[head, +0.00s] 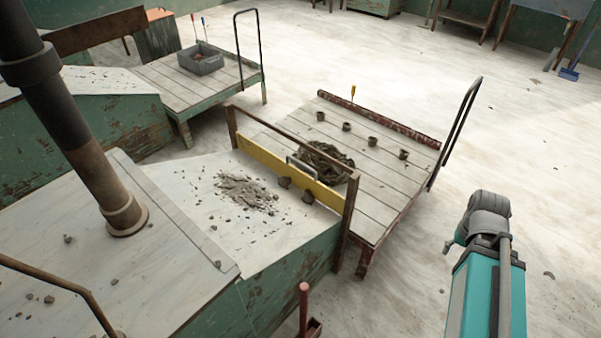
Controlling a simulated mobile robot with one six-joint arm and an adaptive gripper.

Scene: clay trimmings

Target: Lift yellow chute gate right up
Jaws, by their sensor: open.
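The yellow chute gate (262,160) is a long board set between two rusty brown posts at the end of the pale chute (185,182). It sits low in its frame, below the rusty top bar (290,139), with a gap between them. A grey metal handle (302,166) shows at the middle of the gate. My teal and grey arm rises at the lower right, well apart from the gate. My gripper does not show in this view.
A heap of grey clay crumbs (246,191) lies on the chute. Beyond the gate, a slatted cart (375,190) holds a dark clay mass (325,162) and several small pots. A thick pipe (85,160) stands at left. The floor (540,180) at right is mostly clear.

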